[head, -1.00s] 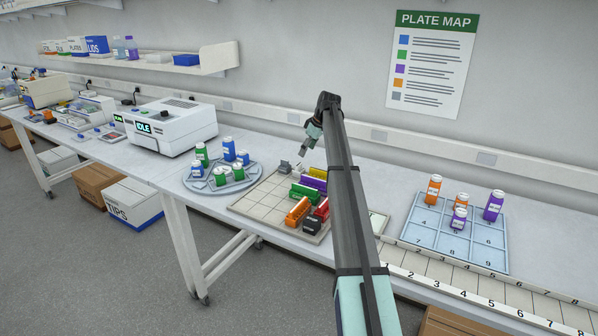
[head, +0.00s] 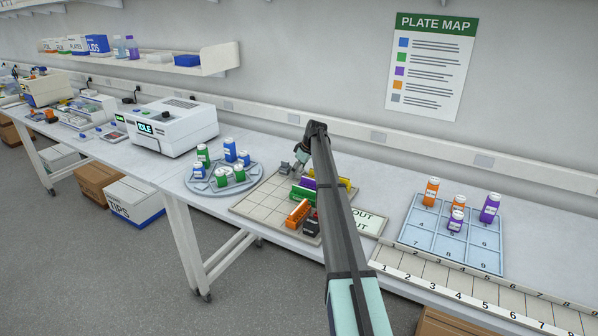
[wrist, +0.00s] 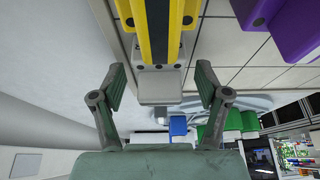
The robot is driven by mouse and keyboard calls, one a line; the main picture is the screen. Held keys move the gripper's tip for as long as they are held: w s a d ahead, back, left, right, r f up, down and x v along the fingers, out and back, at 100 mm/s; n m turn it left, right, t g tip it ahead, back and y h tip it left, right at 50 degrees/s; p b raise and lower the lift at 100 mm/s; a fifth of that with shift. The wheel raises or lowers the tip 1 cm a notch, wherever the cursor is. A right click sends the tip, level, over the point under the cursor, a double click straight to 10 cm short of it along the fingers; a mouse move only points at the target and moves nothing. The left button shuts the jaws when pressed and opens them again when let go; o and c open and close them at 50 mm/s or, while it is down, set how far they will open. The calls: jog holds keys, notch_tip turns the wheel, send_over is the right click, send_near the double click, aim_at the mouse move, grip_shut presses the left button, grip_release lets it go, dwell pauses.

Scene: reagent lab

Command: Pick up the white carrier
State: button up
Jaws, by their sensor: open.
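The pale grey-white block (wrist: 160,86), which looks like the white carrier, lies between my gripper's fingers (wrist: 160,76) in the wrist view. The fingers are spread with a gap on each side of it. My arm hides part of the mat in the head view.
On the tiled mat (head: 258,207) are purple (wrist: 280,30), green (head: 304,193), orange (head: 298,213) and dark (head: 312,226) carriers. A round tray (head: 250,182) with several vials stands left. A blue numbered tray (head: 417,240) with vials stands right. The wall is close behind.

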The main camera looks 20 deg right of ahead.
jog(key=shift+f, duration=0.15)
jog(key=c, duration=1.2)
jog(key=shift+c, duration=0.2)
